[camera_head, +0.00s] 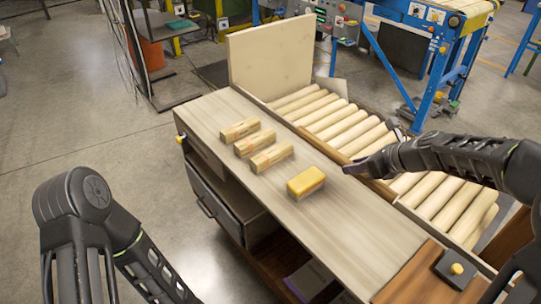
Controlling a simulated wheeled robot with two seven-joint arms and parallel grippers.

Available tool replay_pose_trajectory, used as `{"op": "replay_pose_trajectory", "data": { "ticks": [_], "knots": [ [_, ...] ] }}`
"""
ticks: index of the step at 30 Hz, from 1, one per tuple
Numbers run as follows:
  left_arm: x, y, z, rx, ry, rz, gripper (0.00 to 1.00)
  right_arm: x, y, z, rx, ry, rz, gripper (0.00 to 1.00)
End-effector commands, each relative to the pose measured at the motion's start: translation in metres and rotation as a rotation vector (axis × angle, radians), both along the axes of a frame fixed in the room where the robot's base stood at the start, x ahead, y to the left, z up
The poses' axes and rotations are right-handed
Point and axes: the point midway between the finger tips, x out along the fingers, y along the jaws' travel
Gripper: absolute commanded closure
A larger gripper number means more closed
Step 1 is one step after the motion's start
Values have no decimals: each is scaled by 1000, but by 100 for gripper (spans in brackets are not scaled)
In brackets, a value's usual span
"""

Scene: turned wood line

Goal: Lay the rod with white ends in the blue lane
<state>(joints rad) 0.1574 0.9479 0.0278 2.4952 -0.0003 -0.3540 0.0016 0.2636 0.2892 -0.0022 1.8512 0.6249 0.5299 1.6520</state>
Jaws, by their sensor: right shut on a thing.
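My right gripper (360,166) reaches in from the right, over the edge between the pale bench top (345,235) and the bed of pale wooden rods (345,125). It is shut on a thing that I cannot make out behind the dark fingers. I cannot pick out a rod with white ends. No blue lane shows clearly on the bench. My left arm stands at the lower left, but I see no left gripper on it.
Several wrapped wooden blocks (271,157) lie in a row on the bench, with a yellow-topped block (306,183) nearest my right gripper. An upright pale board (270,58) stands at the back. A dark box with a yellow button (456,269) sits at the front right.

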Motion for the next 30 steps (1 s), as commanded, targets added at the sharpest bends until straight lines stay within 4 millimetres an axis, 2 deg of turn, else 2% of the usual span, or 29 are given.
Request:
{"op": "replay_pose_trajectory", "data": {
  "ticks": [1, 5, 20, 23, 30],
  "knots": [
    [0, 0, -10, 0, -1, 0, 48, -5, -7, -5, 1, -3, -7, 100],
    [1, 0, -20, -1, -2, 0, 48, -19, -16, -4, -1, -3, -6, 100],
    [1, 0, -18, -1, -3, 0, 48, -22, -16, -2, -2, -1, -1, 100],
    [1, 0, -20, -1, -3, 0, 48, -22, -16, -12, -2, 1, -1, 100],
    [1, 0, -28, -1, -3, 0, 48, -22, -16, -55, -1, 2, -2, 100]
  ]
}}
